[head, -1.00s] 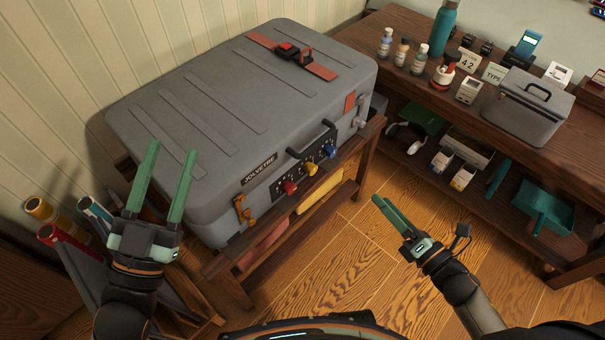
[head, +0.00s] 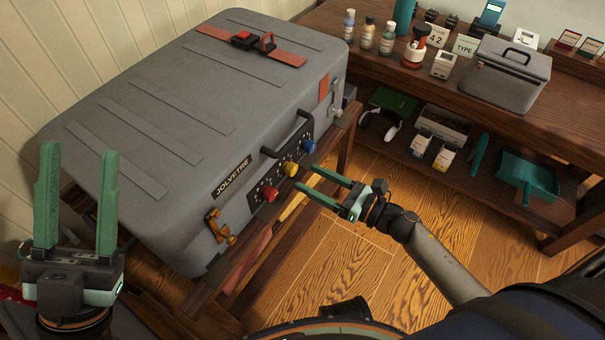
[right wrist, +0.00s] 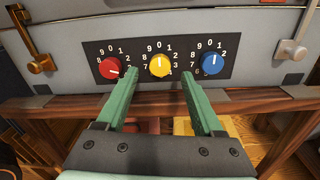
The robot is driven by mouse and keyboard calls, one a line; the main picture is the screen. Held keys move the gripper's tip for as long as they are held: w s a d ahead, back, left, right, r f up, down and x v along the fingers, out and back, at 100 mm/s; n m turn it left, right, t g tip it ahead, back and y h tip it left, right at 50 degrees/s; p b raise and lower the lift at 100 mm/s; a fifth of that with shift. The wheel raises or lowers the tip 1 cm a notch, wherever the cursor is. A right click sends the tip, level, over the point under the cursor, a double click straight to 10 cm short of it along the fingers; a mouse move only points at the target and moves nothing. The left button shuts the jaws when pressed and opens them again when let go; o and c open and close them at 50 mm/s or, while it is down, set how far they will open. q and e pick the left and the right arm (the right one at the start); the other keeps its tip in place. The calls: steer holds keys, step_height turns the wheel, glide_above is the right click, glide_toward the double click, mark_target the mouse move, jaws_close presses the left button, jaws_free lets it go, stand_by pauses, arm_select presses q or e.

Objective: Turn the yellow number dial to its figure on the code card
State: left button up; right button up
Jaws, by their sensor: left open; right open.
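The yellow dial (head: 291,170) sits between a red dial (head: 270,194) and a blue dial (head: 308,146) on the black number plate of the grey suitcase (head: 160,110). In the right wrist view the yellow dial (right wrist: 159,66) has its white mark pointing up, near 0. My right gripper (head: 307,178) is open and points at the yellow dial. In the wrist view its fingertips (right wrist: 160,74) appear either side of the dial, seemingly just short of it. My left gripper (head: 78,150) is open and empty at the left. I cannot tell which card is the code card.
The suitcase rests on a wooden rack (head: 225,275). A dark handle (head: 288,133) sticks out above the dials. The floor (head: 450,235) right of the rack is clear.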

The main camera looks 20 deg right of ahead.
mark_target(295, 171)
steer(key=shift+x, duration=1.65)
steer(key=shift+s, duration=0.1)
jaws_close()
